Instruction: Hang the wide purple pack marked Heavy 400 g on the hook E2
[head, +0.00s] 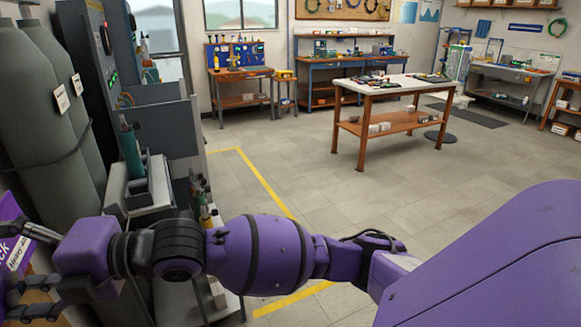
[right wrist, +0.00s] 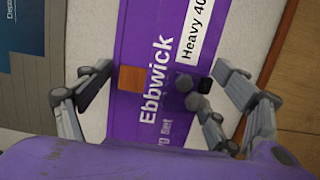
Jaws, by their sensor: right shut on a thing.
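The purple pack (right wrist: 150,50) fills the middle of the right wrist view, with "Ebbwick" and a white label reading "Heavy 40", cut off by the frame edge. Part of the pack (head: 10,212) also shows at the left edge of the head view, with the letters "ck". My right gripper (right wrist: 165,75) has its fingers on both sides of the pack's purple face and is shut on it. In the head view my right gripper (head: 10,262) is at the far left, partly cut off. Hook E2 and my left gripper are in neither view.
Tall grey-green cylinders (head: 45,110) and a dark cabinet (head: 88,60) stand close on the left. A white-topped table (head: 392,84) is across the room, with open floor (head: 300,170) before it. In the wrist view a wooden surface (right wrist: 292,75) lies at right.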

